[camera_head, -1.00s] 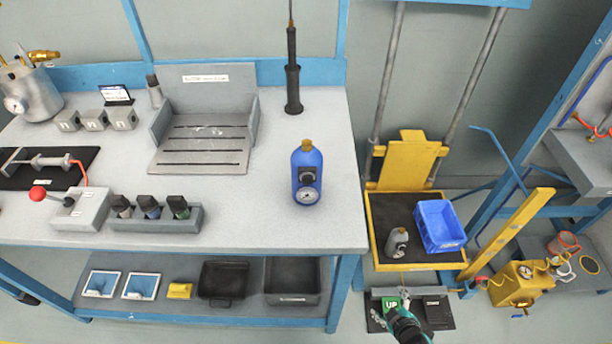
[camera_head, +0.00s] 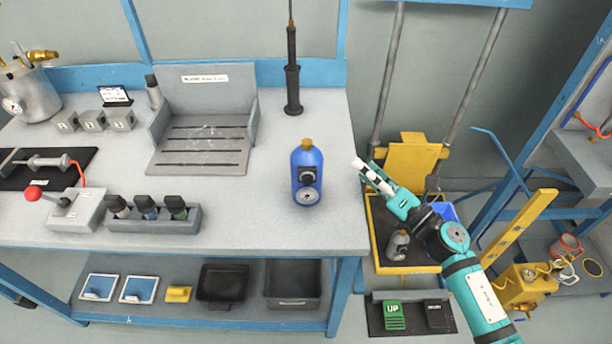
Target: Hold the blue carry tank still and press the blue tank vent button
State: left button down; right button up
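The blue carry tank (camera_head: 307,172) stands upright on the grey bench top, right of centre. It has a brass cap on top, a dark fitting with a round dark button (camera_head: 308,174) on its front, and a round gauge (camera_head: 308,196) below that. My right gripper (camera_head: 366,170) comes in from the lower right. Its pale fingers point up and left, a short way right of the tank and apart from it. I see nothing held in it, but cannot tell how far its fingers are parted. My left gripper is not in view.
A grey slotted stand (camera_head: 200,150) and a rack of small bottles (camera_head: 156,218) are left of the tank. A dark upright tool (camera_head: 292,85) stands behind it. A yellow lift (camera_head: 410,160), with a small grey tank (camera_head: 397,246) and a blue crate (camera_head: 446,212), is beside the bench.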

aim_at(320, 191)
jog(key=a+n+g, duration=0.1)
jog(key=n, duration=0.2)
jog(key=s+a+n+g+y, duration=0.1)
jog(key=n+g, duration=0.1)
jog(key=n, duration=0.1)
jog(key=r+n+g+y, duration=0.1)
jog(key=n+g, duration=0.1)
jog(key=shift+s+a+n, duration=0.4)
jog(key=n+g, duration=0.1)
jog(key=s+f+n+g, duration=0.1)
jog(key=n, duration=0.1)
jog(key=n+g, duration=0.2)
jog(key=shift+s+a+f, duration=0.15)
jog(key=shift+s+f, duration=0.1)
jog(key=shift+s+d+f+n+g+h, duration=0.1)
jog(key=shift+s+f+n+g+h, duration=0.1)
jog(key=shift+f+n+g+h, duration=0.3)
jog(key=shift+s+d+f+n+g+h, duration=0.15)
jog(key=shift+n+g, duration=0.15)
jog(key=shift+n, duration=0.4)
jog(key=x, duration=0.5)
jog(key=shift+a+r, duration=0.1)
jog(key=shift+a, duration=0.1)
jog(key=b+x, duration=0.1)
jog(key=x, duration=0.2)
jog(key=shift+f, duration=0.2)
jog(key=shift+w+a+f, duration=0.1)
jog(key=shift+w+a, duration=0.2)
jog(key=shift+a, duration=0.35)
jog(key=c, duration=0.5)
